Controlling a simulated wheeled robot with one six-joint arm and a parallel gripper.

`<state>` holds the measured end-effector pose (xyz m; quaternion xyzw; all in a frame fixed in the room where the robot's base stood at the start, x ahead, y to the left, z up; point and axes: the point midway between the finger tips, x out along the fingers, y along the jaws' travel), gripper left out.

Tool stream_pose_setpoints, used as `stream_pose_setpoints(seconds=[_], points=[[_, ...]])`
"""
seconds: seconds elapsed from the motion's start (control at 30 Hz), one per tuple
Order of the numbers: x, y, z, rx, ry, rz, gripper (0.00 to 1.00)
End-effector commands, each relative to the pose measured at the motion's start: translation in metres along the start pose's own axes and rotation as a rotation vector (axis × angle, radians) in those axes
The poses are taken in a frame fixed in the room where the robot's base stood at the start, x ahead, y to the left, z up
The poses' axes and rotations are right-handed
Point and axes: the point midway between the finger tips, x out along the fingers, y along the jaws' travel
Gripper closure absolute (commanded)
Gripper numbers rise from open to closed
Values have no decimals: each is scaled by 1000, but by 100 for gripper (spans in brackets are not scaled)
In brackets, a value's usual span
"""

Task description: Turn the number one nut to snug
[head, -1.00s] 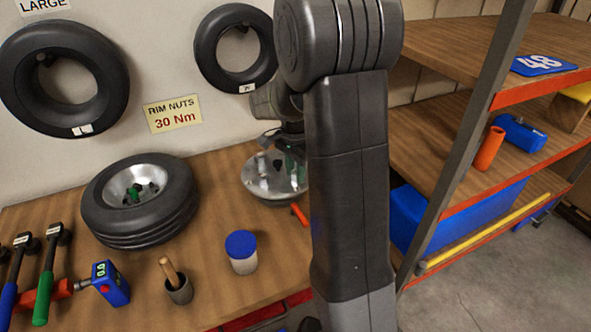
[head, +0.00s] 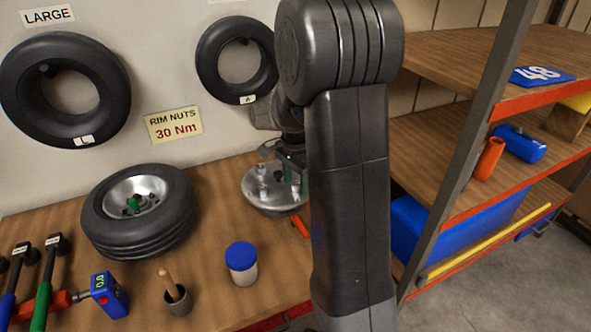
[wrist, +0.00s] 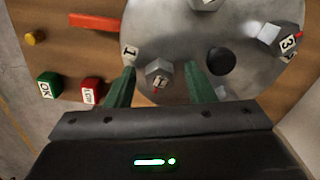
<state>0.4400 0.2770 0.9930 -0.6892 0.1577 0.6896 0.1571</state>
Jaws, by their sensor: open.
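The number one nut (wrist: 158,76) is a grey hex nut with a "1" on it, standing on the round metal rim plate (wrist: 165,35). A white "1" tag (wrist: 129,52) lies on the plate beside it. My gripper (wrist: 159,68) is open, with one green finger on each side of this nut; I cannot tell whether either finger touches it. A nut (wrist: 268,33) by a "3" tag (wrist: 290,43) is at the right, and another nut (wrist: 203,3) is cut off at the top. In the head view the rim plate (head: 262,202) is partly hidden by my arm.
A green OK block (wrist: 48,86) and a red block (wrist: 91,90) are beside the plate. A tyre (head: 140,232), a blue-lidded jar (head: 242,270) and a blue digital tool (head: 109,295) stand on the bench (head: 215,215). Shelving (head: 440,160) rises at right.

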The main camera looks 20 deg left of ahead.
Motion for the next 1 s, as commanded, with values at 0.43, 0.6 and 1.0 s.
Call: stream_pose_setpoints(seconds=[0.43, 0.6, 1.0], points=[[-89, -1, 0, 0, 2, -7, 51], [-118, -1, 0, 0, 2, -5, 51], [-136, 0, 0, 0, 1, -2, 51]])
